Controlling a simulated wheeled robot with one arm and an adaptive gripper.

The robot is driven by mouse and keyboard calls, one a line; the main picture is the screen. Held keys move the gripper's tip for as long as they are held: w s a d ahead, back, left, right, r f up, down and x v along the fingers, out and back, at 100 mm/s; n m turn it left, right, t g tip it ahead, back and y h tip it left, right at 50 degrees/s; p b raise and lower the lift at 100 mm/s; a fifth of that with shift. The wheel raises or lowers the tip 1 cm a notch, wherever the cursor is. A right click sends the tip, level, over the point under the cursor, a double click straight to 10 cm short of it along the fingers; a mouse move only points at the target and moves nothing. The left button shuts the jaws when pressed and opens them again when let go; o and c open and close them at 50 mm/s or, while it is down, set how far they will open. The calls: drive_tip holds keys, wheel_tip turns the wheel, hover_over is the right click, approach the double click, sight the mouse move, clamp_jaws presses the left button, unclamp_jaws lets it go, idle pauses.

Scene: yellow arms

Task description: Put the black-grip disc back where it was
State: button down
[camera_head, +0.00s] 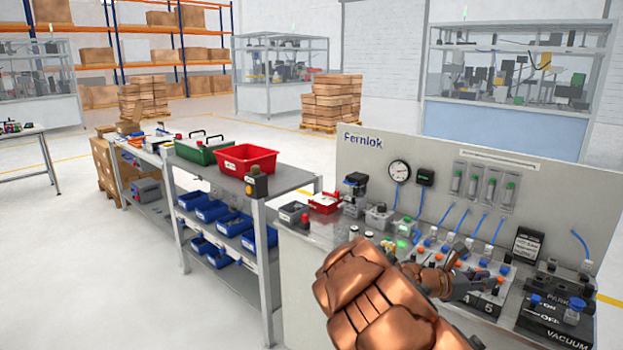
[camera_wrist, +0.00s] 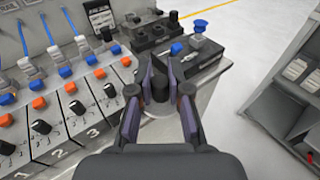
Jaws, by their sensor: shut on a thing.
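My gripper (camera_wrist: 160,82) is shut on a dark thing with a black upright grip (camera_wrist: 160,94), taken to be the black-grip disc. The fingers stand on either side of the grip and hide most of what is below it. I cannot tell whether the disc touches the bench. In the head view my gripper (camera_head: 482,284) is over the right part of the bench, near the panel marked 5. The held thing is too small to make out there.
Numbered lanes with black knobs (camera_wrist: 40,127), orange and blue fittings fill the left of the wrist view. A black vacuum block (camera_head: 552,312) with blue knobs stands at the bench's right end. A backboard (camera_head: 490,170) with gauge and blue tubes rises behind.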

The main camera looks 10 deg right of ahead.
drive_tip(key=w+a+f+n+t+y, duration=0.1)
drive_tip(key=w+a+f+n+t, duration=0.15)
drive_tip(key=a, duration=0.85)
drive_tip(key=w+a+f+n+t+y, duration=0.1)
drive_tip(key=w+a+f+n+t, duration=0.2)
drive_tip(key=a, duration=0.9)
drive_tip(key=w+a+f+n+t+y, duration=0.1)
drive_tip(key=w+a+f+n+t, duration=0.2)
drive_tip(key=a, duration=0.8)
drive_tip(key=w+d+r+t+y, duration=0.1)
drive_tip(key=w+d+r+t, duration=0.1)
drive_tip(key=r, duration=0.4)
drive_tip(key=w+d+r+t+y, duration=0.1)
drive_tip(key=d+r+y, duration=0.15)
drive_tip(key=r, duration=0.35)
drive_tip(key=shift+s+a+r+n+t+y, duration=0.1)
drive_tip(key=shift+a+r+n+t+y, duration=0.1)
drive_tip(key=shift+a+n+t+y, duration=0.5)
drive_tip(key=shift+s+a+r+n+t+y, duration=0.1)
drive_tip(key=shift+a+r+n+t+y, duration=0.2)
drive_tip(key=shift+a+n+y, duration=0.75)
drive_tip(key=shift+a+r+n+t+y, duration=0.15)
drive_tip(key=shift+a+n+t+y, duration=0.5)
drive_tip(key=shift+n, duration=0.35)
drive_tip(key=shift+d+f, duration=0.1)
drive_tip(key=shift+d, duration=0.05)
